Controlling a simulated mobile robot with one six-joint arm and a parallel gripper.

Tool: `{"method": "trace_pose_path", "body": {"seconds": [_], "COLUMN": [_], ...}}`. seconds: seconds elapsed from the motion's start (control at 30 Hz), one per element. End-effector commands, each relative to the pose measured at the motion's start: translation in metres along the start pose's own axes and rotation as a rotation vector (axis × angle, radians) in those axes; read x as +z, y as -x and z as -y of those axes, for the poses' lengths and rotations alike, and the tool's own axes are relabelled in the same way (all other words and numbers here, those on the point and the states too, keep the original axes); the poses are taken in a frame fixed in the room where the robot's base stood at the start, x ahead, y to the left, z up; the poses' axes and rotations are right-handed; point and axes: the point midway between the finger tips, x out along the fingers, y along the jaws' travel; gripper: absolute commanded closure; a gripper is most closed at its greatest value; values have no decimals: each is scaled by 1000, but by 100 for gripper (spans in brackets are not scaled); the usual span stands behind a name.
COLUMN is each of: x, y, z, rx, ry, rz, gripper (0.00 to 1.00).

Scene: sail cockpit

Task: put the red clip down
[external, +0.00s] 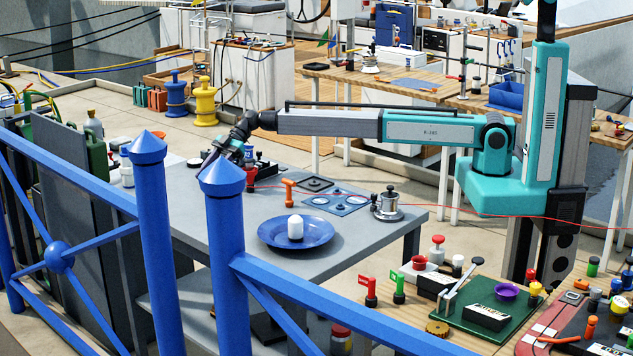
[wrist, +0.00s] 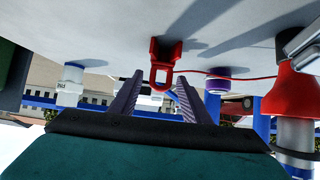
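The red clip (wrist: 164,64) shows in the wrist view, with its loop end between the tips of my gripper (wrist: 160,80) and its wide end against the grey tabletop. A thin red line runs from near it to the right. My gripper's two dark ridged fingers stand apart, with a gap on each side of the clip. In the external view my gripper (external: 232,150) is low over the far left part of the grey table (external: 195,205).
A blue railing (external: 225,260) rises in front. In the wrist view a red cone-shaped thing (wrist: 290,95) is close at right.

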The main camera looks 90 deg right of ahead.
Motion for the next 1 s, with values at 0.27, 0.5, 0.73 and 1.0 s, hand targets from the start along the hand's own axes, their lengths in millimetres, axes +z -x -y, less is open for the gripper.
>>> {"method": "trace_pose_path", "body": {"seconds": [0.27,0.5,0.73,1.0], "x": [-2,-1,0,-1], "y": [1,22,58,100], "z": [0,0,0,0], "rx": [0,1,3,2], "ry": [0,1,1,0], "rz": [0,-1,-1,0], "gripper": [57,57,57,57]}}
